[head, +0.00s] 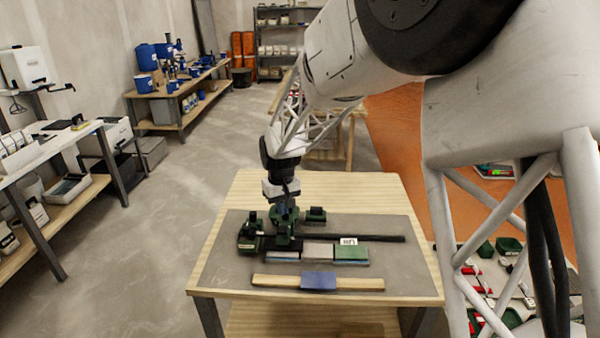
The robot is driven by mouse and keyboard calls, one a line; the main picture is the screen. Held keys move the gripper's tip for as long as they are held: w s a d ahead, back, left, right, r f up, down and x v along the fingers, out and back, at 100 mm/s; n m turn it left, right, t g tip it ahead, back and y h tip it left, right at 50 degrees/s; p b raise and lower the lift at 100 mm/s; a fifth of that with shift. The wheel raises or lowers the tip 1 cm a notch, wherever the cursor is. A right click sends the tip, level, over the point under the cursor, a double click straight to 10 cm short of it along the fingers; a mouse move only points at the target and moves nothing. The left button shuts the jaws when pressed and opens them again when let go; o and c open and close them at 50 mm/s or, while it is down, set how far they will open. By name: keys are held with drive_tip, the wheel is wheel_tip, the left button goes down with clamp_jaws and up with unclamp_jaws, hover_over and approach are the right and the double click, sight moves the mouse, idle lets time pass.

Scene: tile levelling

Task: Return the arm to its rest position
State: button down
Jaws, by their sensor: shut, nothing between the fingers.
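My gripper (283,238) is at the end of the white arm, low over the left part of the grey mat (222,262) on the wooden table. It is shut, and I see nothing held in it. Its fingertips are small and partly lost among dark green parts. I cannot tell whether the fingers touch anything.
A dark bar (385,238) lies behind the tiles. A wooden strip (355,284) with a blue block (318,281) lies near the front edge. Green blocks (315,214) stand around the gripper. Benches stand at the left; bins with red and green parts sit lower right.

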drive_tip(key=s+d+r+m+t, duration=0.1)
drive_tip(key=s+d+r+m, duration=0.1)
drive_tip(key=s+d+r, duration=0.55)
drive_tip(key=s+d+r+m, duration=0.1)
drive_tip(key=s+d+r, duration=0.4)
drive_tip(key=s+d, duration=0.45)
drive_tip(key=s+d+m, duration=0.1)
drive_tip(key=s+d, duration=0.4)
drive_tip(key=s, duration=0.6)
drive_tip(key=s+d+r+m+t, duration=0.1)
drive_tip(key=s+d+m, duration=0.1)
drive_tip(key=s+d, duration=0.4)
drive_tip(key=s, duration=0.5)
drive_tip(key=shift+r+t, duration=0.25)
drive_tip(key=shift+t, duration=0.05)
